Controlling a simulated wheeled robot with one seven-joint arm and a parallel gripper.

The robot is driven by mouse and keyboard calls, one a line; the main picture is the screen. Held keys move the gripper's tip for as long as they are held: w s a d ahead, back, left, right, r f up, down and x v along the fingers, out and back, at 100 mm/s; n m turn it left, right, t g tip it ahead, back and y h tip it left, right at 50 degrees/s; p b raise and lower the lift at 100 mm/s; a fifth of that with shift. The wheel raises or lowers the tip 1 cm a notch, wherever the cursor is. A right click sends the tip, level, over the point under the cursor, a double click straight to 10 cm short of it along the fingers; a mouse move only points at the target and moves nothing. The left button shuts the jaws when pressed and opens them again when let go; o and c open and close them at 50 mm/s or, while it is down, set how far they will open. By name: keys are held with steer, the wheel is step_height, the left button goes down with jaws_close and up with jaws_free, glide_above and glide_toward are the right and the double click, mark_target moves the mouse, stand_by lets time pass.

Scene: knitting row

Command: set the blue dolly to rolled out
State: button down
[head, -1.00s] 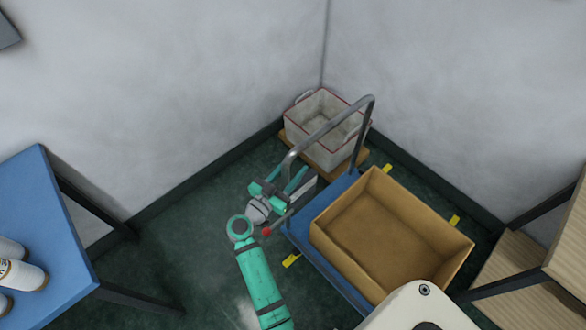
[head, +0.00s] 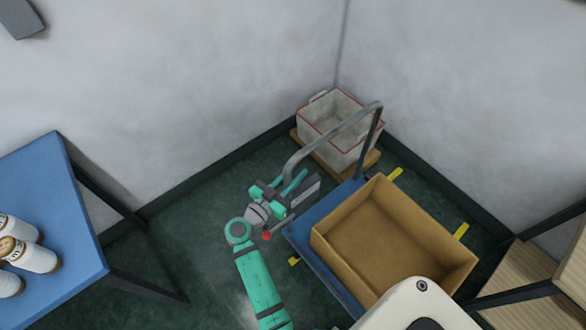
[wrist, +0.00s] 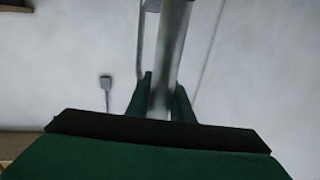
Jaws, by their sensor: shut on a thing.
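The blue dolly (head: 315,215) stands on the dark green floor near the room corner, with a tan open box on its deck. Its grey tubular handle (head: 335,130) rises at the end toward the corner. My gripper (head: 300,187) is low at the left side of the handle, on the teal arm. In the wrist view, my gripper's fingers (wrist: 162,100) are closed around the grey handle bar (wrist: 172,50). In the head view the exact grip spot is partly hidden by the gripper itself.
A pale basket with red trim (head: 340,125) sits on a wooden base in the corner behind the handle. Yellow floor marks (head: 461,231) lie beside the dolly.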

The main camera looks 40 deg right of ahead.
steer(key=shift+a, duration=0.35)
steer(key=c, duration=1.8)
jaws_free()
steer(key=shift+a, duration=0.1)
steer(key=shift+o, duration=1.2)
steer(key=v, duration=1)
steer(key=shift+a, duration=0.3)
